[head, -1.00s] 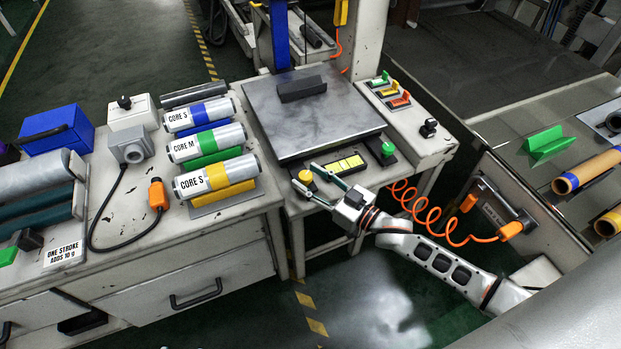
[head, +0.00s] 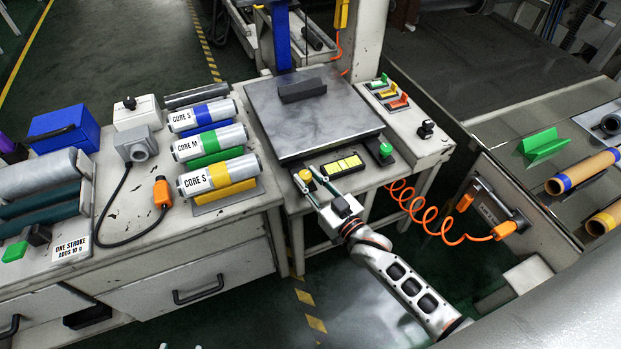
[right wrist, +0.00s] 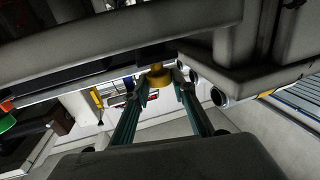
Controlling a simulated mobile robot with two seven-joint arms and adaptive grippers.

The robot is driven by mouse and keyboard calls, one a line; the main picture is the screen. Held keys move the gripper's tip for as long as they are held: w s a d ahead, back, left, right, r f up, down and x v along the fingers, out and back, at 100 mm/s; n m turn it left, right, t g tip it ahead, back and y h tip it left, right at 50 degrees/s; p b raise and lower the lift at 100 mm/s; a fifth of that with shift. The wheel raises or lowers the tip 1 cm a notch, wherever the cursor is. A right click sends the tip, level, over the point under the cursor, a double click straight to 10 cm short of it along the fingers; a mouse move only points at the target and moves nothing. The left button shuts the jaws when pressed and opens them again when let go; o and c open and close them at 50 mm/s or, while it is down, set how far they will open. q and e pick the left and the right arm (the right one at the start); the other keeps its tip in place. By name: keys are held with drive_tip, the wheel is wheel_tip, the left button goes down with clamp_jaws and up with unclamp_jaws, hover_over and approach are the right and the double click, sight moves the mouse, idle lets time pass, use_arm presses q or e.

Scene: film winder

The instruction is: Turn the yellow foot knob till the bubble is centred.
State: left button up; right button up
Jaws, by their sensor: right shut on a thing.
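The yellow foot knob (head: 305,175) sits at the front left corner under the grey square plate (head: 300,135). My right gripper (head: 312,180) comes in from the front, its two slim fingers shut on the knob. In the right wrist view the yellow knob (right wrist: 160,77) lies between the fingertips of the gripper (right wrist: 163,90). A black strip with a yellow level window (head: 343,165) lies just right of the knob; I cannot make out where the bubble is. A green foot knob (head: 386,150) is at the right. My left gripper is not in view.
A dark block (head: 302,90) rests on the plate. An orange coiled cable (head: 425,215) hangs right of my right arm. Rolls with blue, green and yellow bands (head: 215,172) lie on the left bench. Coloured switches (head: 390,93) stand at the right.

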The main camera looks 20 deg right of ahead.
drive_tip(key=shift+a+r+m+h, duration=0.15)
drive_tip(key=shift+r+m+h, duration=0.1)
drive_tip(key=shift+m+h, duration=0.65)
drive_tip(key=shift+f+t+h, duration=0.1)
drive_tip(key=shift+t+h, duration=0.2)
drive_tip(key=shift+h, duration=0.1)
drive_tip(key=o, duration=1.1)
drive_tip(key=shift+s+f, duration=0.1)
drive_tip(key=shift+s, duration=0.35)
drive_tip(key=s, duration=0.6)
drive_tip(key=shift+s+d, duration=0.3)
drive_tip(key=shift+d, duration=0.1)
